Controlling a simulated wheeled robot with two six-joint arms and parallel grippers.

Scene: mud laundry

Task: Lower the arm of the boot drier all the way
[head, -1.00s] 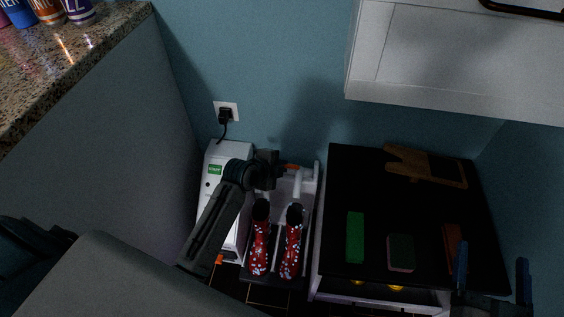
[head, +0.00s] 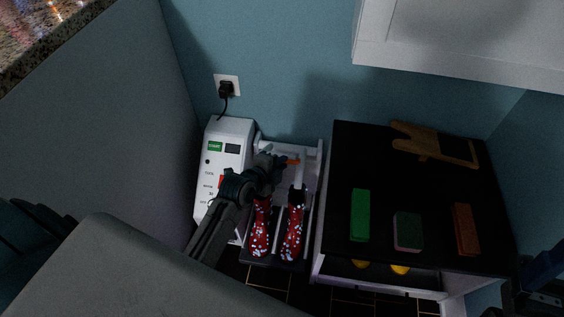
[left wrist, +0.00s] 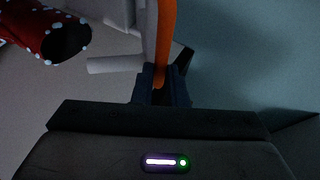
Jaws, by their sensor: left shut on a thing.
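The boot drier (head: 317,160) is a pale frame against the wall, beside a white control box with a green START label. Its arm (head: 300,170) is a pale tube with an orange handle (head: 293,162). Two red boots with white spots (head: 261,228) (head: 293,230) stand at its front. My left gripper (head: 276,163) is at the handle. In the left wrist view its fingers (left wrist: 161,84) are shut on the orange handle (left wrist: 166,35), with a boot opening at upper left. The gripper hides part of the drier arm. My right gripper (head: 543,280) is partly cut off at lower right.
The white control box (head: 229,155) is plugged into a wall socket (head: 227,87). A black-topped cabinet (head: 340,150) with several blocks and a wooden board stands close on the right. A grey panel rises on the left, and a white wall cabinet (head: 470,45) hangs above.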

